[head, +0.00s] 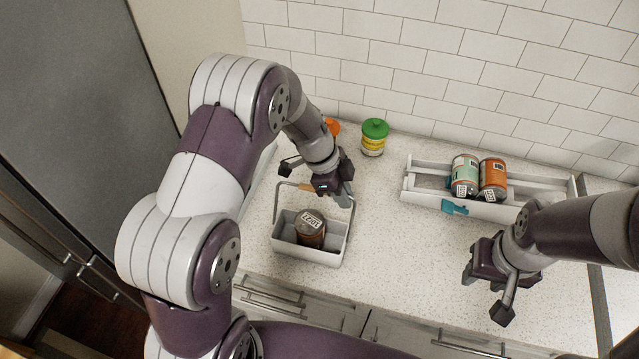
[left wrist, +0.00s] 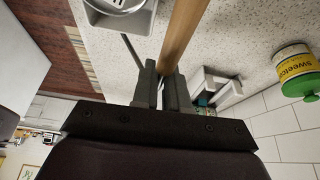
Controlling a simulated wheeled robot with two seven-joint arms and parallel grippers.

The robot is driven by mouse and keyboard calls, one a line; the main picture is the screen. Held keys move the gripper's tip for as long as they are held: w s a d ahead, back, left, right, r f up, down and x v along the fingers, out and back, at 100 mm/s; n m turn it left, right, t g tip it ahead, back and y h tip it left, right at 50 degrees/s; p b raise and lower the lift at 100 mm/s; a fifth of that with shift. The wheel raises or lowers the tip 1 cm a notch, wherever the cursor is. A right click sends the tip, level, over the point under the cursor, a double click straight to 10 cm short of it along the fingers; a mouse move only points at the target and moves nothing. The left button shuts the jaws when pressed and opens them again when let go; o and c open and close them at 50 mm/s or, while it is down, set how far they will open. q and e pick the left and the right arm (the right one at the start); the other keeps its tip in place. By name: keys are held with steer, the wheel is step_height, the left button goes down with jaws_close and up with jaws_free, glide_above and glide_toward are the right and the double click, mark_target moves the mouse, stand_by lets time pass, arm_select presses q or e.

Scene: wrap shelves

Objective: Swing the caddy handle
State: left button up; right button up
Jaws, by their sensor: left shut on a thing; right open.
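The caddy (head: 310,257) is a light grey open box on the counter, with a dark can (head: 311,229) standing inside. Its handle (head: 276,205) is raised, its thin bar rising from the box to my left gripper (head: 341,197). The left gripper is shut on the handle above the caddy's back edge and hides part of it. In the left wrist view the fingers close on a tan, wood-like bar (left wrist: 187,35), and a caddy corner with the can shows at the top. My right gripper (head: 487,289) is open and empty over the counter at the right.
A grey rack (head: 425,186) with a green can (head: 465,175) and an orange can (head: 492,178) stands at the right, a teal piece (head: 455,207) on its front. A green-lidded jar (head: 374,138) and an orange lid (head: 333,126) are near the tiled wall. Counter between caddy and rack is clear.

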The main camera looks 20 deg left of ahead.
arm_select(q)
steer(key=shift+s+r, duration=0.2)
steer(key=shift+s, duration=0.2)
